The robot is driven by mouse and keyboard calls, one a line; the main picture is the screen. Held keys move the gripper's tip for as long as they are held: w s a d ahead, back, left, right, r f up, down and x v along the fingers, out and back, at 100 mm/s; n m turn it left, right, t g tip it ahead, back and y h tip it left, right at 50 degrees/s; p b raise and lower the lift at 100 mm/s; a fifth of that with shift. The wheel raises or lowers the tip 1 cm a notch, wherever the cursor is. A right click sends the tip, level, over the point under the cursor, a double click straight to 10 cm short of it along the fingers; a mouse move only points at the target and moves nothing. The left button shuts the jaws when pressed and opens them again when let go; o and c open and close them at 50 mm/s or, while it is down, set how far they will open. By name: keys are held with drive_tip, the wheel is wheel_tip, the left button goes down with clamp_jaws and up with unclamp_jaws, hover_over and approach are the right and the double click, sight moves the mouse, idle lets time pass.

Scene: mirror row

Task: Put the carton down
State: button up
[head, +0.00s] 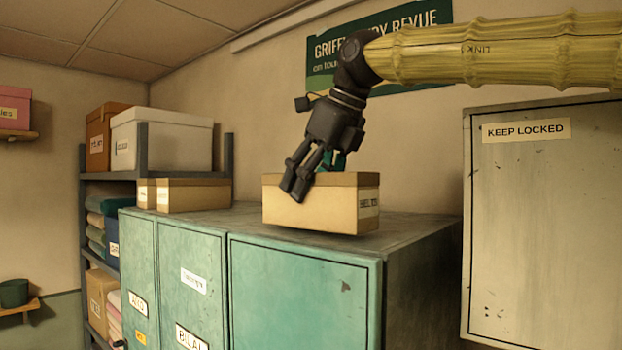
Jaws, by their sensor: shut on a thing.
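A tan carton (335,210) with a brown lid and a small label on its right end is at the top of the green lockers (300,285), near their front right part. My gripper (308,180) reaches down to it from above. One dark finger lies across the carton's front face, and the far side of the grip is hidden behind the box. The gripper is shut on the carton. The carton's underside is very close to the locker top (400,228), but I cannot tell whether it touches.
Smaller tan boxes (190,195) stand at the left end of the locker top. A grey shelf (142,150) with a white box (160,138) is behind them. A wall cabinet marked KEEP LOCKED (540,220) is at right. Bare locker top shows on both sides of the carton.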

drive_tip(key=shift+s+f, duration=0.15)
drive_tip(key=shift+s, duration=0.05)
drive_tip(key=shift+w+a+f, duration=0.15)
drive_tip(key=shift+w, duration=0.05)
drive_tip(key=o, duration=0.7)
drive_tip(key=shift+w+f, duration=0.1)
drive_tip(key=shift+w, duration=0.05)
drive_tip(key=o, duration=0.5)
drive_tip(key=shift+s, duration=0.25)
drive_tip(key=shift+w, duration=0.1)
drive_tip(key=shift+r, duration=0.25)
drive_tip(key=b+v, duration=0.3)
drive_tip(key=v, duration=0.8)
drive_tip(key=shift+d+r, duration=0.25)
drive_tip(key=shift+r, duration=0.05)
